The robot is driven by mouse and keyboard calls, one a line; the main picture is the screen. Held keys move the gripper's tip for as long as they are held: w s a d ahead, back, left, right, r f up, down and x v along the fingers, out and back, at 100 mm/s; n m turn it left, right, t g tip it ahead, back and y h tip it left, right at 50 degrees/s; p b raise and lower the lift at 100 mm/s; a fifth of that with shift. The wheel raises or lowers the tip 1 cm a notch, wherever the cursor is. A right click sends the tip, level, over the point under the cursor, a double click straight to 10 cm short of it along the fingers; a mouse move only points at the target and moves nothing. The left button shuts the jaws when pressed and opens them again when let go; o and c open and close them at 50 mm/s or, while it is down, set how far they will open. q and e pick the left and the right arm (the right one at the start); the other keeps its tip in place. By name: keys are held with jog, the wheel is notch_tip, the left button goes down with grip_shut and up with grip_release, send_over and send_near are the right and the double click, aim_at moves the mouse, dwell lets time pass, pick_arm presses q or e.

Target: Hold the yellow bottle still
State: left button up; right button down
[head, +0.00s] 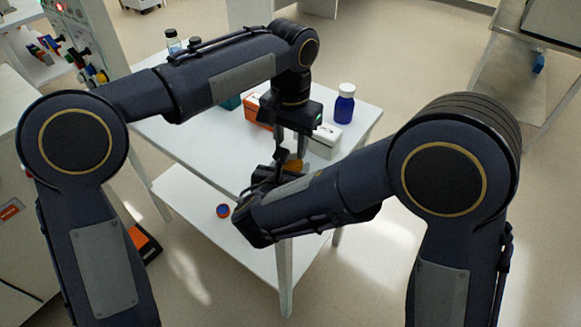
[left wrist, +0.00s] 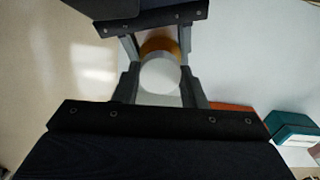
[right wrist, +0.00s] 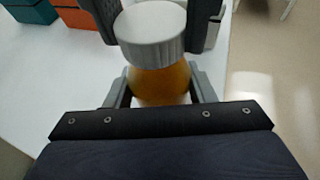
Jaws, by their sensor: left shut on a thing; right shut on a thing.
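The yellow bottle (head: 293,166) is mostly hidden behind my grippers near the front edge of the white table. Its amber-yellow body (right wrist: 160,82) and ribbed white cap (right wrist: 150,30) show in the right wrist view. My left gripper (head: 291,152) comes from above, its fingers on both sides of the white cap, which also shows in the left wrist view (left wrist: 160,76). My right gripper (right wrist: 160,90) comes from the side and is shut on the bottle's body, below the cap. I cannot tell whether the bottle's base touches the table.
On the white table (head: 355,118) stand a blue bottle (head: 344,104), a white box (head: 322,137), an orange box (head: 259,110) and a teal box (head: 231,102). A small blue-and-orange round thing (head: 223,211) lies on the lower shelf.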

pick_arm(q)
jog(key=m, duration=0.9)
jog(key=shift+m, duration=0.3)
jog(key=o, duration=1.1)
jog(key=shift+r, duration=2.2)
jog(key=shift+c, duration=0.4)
